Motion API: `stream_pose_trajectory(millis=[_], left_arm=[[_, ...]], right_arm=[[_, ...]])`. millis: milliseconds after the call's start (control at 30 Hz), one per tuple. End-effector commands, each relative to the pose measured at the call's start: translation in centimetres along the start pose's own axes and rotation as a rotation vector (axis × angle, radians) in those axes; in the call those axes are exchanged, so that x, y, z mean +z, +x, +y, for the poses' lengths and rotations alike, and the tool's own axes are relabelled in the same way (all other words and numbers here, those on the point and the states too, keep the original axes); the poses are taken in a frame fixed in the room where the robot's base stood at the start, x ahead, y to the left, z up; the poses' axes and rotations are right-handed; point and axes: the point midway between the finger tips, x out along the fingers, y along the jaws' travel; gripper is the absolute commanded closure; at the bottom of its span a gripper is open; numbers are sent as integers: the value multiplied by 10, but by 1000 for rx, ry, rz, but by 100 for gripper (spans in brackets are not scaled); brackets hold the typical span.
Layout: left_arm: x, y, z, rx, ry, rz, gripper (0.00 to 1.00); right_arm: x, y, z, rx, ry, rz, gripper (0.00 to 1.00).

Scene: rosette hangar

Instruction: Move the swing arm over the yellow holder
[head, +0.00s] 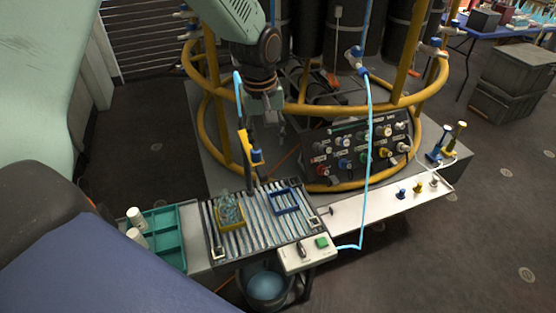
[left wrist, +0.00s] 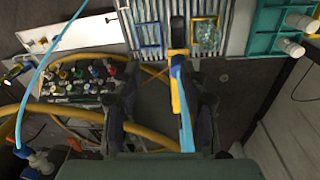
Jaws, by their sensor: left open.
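The swing arm (head: 250,148) is a yellow and blue piece beside a dark upright post at the back edge of the slatted board. In the left wrist view the swing arm (left wrist: 181,90) lies between my finger pads, and I see no clear grip on it. The yellow holder (head: 243,228) is a square frame with clear bluish contents, on the board's left part; it also shows in the left wrist view (left wrist: 219,40). My left gripper (head: 267,122) is open, behind and right of the swing arm; its two dark fingers (left wrist: 163,104) show. My right gripper is out of view.
A blue square frame (head: 275,204) lies right of the yellow holder. A green tray (head: 165,227) with white cylinders stands left. A control panel (head: 345,151) and yellow rails (head: 213,125) stand close behind. A light-blue hose (head: 370,130) hangs at right.

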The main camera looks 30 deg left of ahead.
Motion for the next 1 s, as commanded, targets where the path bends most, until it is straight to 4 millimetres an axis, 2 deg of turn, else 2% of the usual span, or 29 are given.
stream_pose_trajectory(millis=[133, 267, 367, 700, 833, 1000], left_arm=[[11, -2, -18, -62, -65, -48, 57], [16, -1, -25, -81, -108, -62, 57], [16, 8, -26, -80, -113, -62, 57], [18, 60, -26, -80, -109, -61, 57], [18, 71, -26, -79, -108, -61, 57], [17, 76, -24, -77, -107, -59, 57]], right_arm=[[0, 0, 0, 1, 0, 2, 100], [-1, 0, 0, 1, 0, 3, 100], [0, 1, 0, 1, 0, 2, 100], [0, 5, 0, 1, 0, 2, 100], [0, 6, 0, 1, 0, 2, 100], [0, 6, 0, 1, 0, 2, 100]])
